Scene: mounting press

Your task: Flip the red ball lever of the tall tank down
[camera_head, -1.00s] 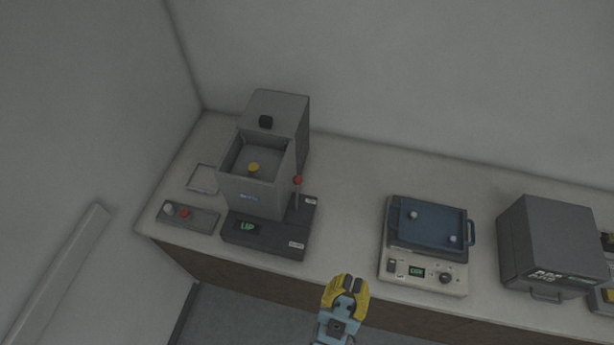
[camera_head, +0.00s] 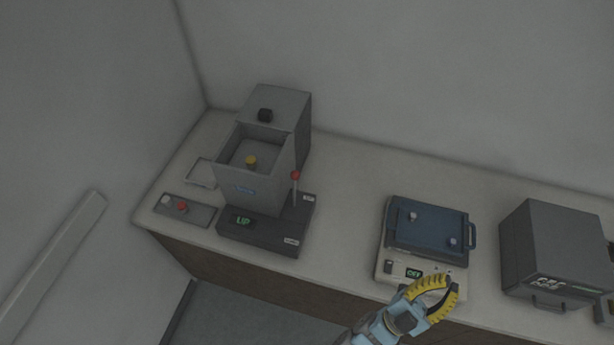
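The tall grey tank (camera_head: 247,187) stands on a dark base at the left end of the bench. Its red ball lever (camera_head: 295,176) stands upright at the tank's right side, with the red ball at the top of a thin rod. The display (camera_head: 242,221) on the base appears to read "UP". My gripper (camera_head: 448,293) is at the bench's front edge, to the right of the tank and well apart from the lever. Its yellow fingers are spread and curved, with nothing seen between them. It partly covers the front of the blue-topped device.
A blue-topped device (camera_head: 428,226) with knobs sits mid-bench, and a dark grey box machine (camera_head: 556,250) stands right of it. A small button panel (camera_head: 184,209) lies left of the tank. Bare bench (camera_head: 345,205) lies between the lever and the blue-topped device.

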